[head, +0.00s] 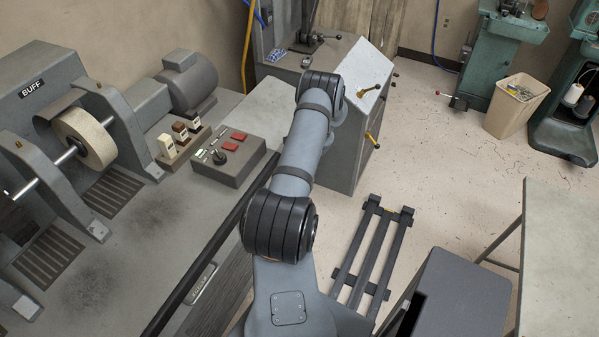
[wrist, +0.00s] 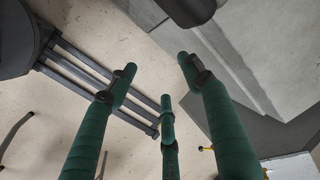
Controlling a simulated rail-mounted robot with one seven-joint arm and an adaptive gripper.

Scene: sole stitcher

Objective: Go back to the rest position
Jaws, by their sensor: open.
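The task names no object apart from my own arm. In the wrist view my gripper (wrist: 160,78) shows as three green-wrapped fingers with dark bands. The fingers are spread apart, with nothing between them. They hang above the pale floor, between a slatted dark rack (wrist: 95,73) on the left and grey machine or bench surfaces on the right. In the head view my arm reaches up and away from the bottom centre, and the gripper is hidden there.
On the left, the grey bench holds a buffing wheel (head: 85,138) and a control box (head: 228,155) with red buttons. A grey cabinet (head: 345,130) with yellow-handled levers stands beyond my arm. The slatted rack (head: 372,252) and a table (head: 565,260) are right. Open floor lies between.

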